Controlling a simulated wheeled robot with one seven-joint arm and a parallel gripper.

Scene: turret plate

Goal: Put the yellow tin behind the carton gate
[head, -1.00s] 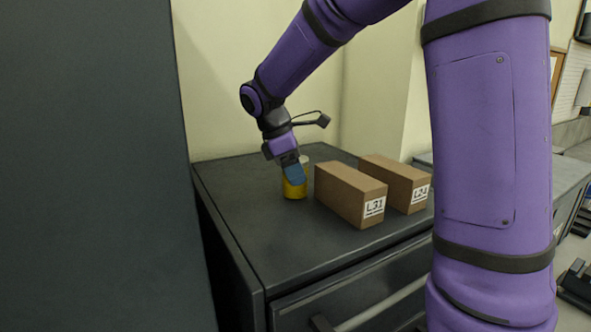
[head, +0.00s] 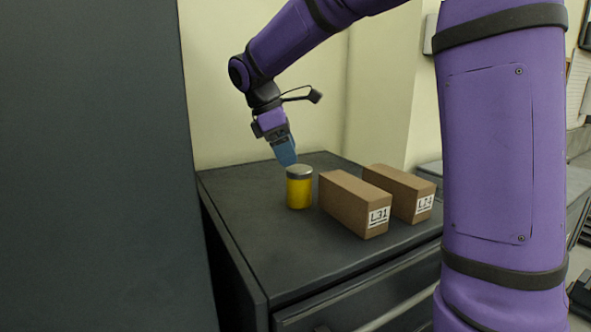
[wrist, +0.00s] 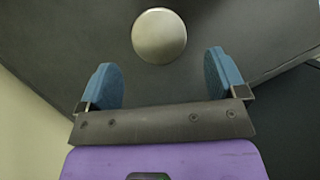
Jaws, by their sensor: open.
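The yellow tin (head: 299,192) with a grey metal lid stands upright on the dark cabinet top, left of the cartons. The tin's round lid (wrist: 159,36) shows just beyond the fingertips.
The dark cabinet top (head: 250,235) is bare at the front left of the tin. A tall dark panel (head: 90,170) stands close on the left. A pale wall (head: 225,110) rises behind the cabinet.

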